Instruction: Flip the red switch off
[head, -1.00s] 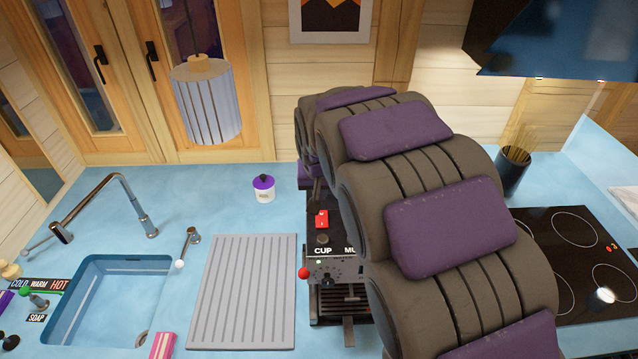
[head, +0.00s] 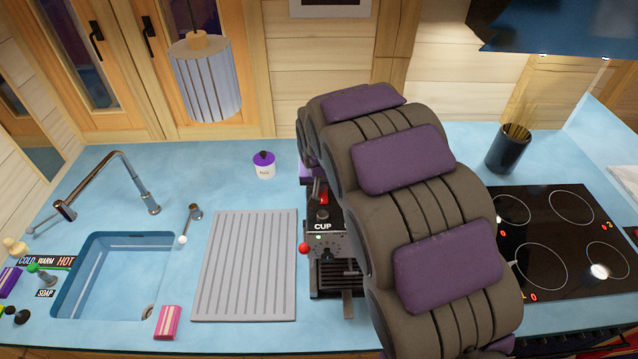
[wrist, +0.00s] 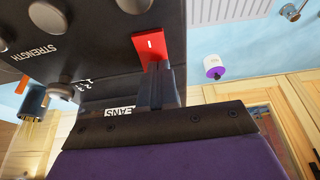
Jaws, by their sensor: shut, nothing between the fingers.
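In the head view the fingers are hidden behind my arm.
Left of the machine are a grey draining mat (head: 243,265), a purple-lidded jar (head: 264,165) and a sink (head: 118,280). A cooktop (head: 560,245) and a dark utensil pot (head: 508,150) are to the right. Knobs (wrist: 48,15) stand out from the machine near the fingers.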

